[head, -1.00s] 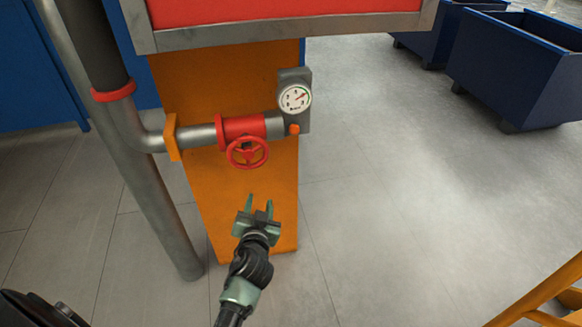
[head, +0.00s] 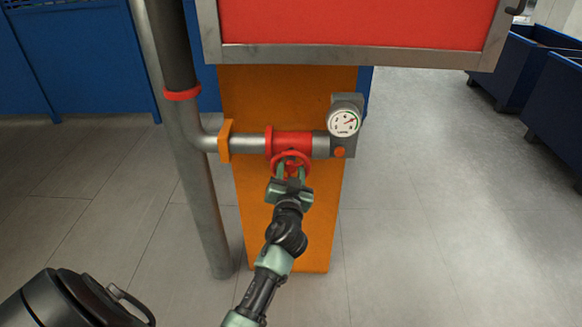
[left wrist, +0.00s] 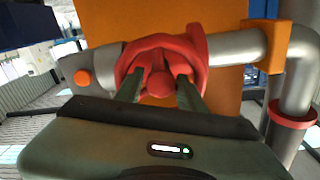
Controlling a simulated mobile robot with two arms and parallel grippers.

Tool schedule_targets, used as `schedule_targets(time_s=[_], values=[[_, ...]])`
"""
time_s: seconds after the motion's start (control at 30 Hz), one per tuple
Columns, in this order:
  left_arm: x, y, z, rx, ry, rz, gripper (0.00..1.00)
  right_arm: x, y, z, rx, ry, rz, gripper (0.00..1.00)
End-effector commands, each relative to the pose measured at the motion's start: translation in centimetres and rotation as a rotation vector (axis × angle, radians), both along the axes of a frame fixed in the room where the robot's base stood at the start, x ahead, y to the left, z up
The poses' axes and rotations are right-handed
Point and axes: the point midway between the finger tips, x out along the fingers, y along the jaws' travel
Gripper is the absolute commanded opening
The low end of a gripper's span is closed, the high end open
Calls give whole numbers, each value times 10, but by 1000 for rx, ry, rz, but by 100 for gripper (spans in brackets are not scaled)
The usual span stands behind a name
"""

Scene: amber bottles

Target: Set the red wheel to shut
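The red wheel (head: 291,154) sits on the front of a red valve body (head: 293,141) on a grey horizontal pipe. In the head view my left gripper (head: 291,170) is right at the wheel and covers its lower part. In the left wrist view the wheel (left wrist: 160,84) fills the upper middle, with its round hub facing the camera. The two green fingers of the left gripper (left wrist: 158,76) stand apart, one on each side of the hub, with their tips within the rim. Whether they touch the spokes I cannot tell. My right gripper does not show.
A round gauge (head: 343,122) and an orange-red knob (head: 339,152) are right of the valve. An orange column (head: 290,215) stands behind the pipe. A red panel with a grey frame (head: 350,53) overhangs above. A thick grey pipe (head: 203,195) descends at left.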

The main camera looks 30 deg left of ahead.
Motion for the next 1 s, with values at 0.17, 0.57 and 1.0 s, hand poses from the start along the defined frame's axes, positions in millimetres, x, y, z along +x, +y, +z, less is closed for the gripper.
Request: schedule_targets(time_s=[0.17, 0.57, 1.0], values=[[1, 1, 0, 0, 0, 0, 39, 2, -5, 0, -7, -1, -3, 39], [1, 1, -1, 3, 2, 0, 0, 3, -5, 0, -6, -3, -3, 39], [1, 1, -1, 172, 106, 0, 0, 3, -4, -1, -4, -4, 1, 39]])
